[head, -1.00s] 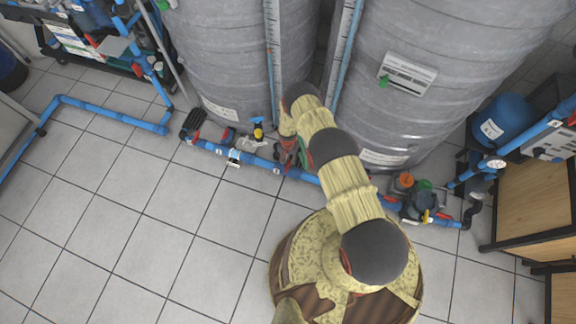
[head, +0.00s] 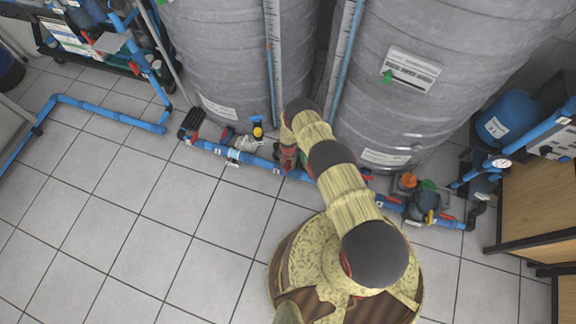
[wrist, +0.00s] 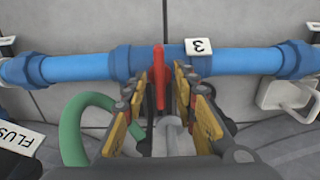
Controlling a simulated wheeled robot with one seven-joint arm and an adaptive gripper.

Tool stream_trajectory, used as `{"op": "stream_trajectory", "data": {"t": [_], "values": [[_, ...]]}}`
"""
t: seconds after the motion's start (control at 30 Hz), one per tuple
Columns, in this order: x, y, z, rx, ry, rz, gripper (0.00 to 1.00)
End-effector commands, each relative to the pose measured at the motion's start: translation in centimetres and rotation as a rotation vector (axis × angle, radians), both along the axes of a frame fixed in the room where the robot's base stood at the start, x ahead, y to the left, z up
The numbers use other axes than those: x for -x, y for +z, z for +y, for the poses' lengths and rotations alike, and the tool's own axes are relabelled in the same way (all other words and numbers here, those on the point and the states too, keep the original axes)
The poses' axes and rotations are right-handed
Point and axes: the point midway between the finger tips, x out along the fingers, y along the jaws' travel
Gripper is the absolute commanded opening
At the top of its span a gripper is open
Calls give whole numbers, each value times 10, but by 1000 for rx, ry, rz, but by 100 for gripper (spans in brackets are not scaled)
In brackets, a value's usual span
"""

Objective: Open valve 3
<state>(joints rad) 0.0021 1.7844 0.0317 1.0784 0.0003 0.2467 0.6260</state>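Valve 3 is on a blue horizontal pipe (wrist: 80,67) in the wrist view, with a white "3" label (wrist: 198,47) just right of it. Its red handle (wrist: 158,76) points along the view, across the pipe. My gripper (wrist: 159,88) is open, with one finger on each side of the handle and a visible gap on both sides. In the head view my gripper (head: 288,158) is low at the pipe run, in front of the gap between the tanks. My arm partly hides the valve there.
Two large grey tanks (head: 222,62) (head: 430,50) stand behind the pipe. A green curved handle or hose (wrist: 74,130) is close left of my gripper. More valves (head: 257,130) (head: 425,205) sit along the pipe. The tiled floor (head: 150,230) at front left is clear.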

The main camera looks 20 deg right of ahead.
Motion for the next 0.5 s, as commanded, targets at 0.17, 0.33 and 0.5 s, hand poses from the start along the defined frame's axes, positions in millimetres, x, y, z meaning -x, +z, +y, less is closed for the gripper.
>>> {"op": "stream_trajectory", "data": {"t": [0.17, 0.33, 0.5], "values": [[0, 1, 0, 0, 0, 0, 24], [0, 1, 0, 0, 0, 0, 14], [0, 1, 0, 0, 0, 0, 5]]}}
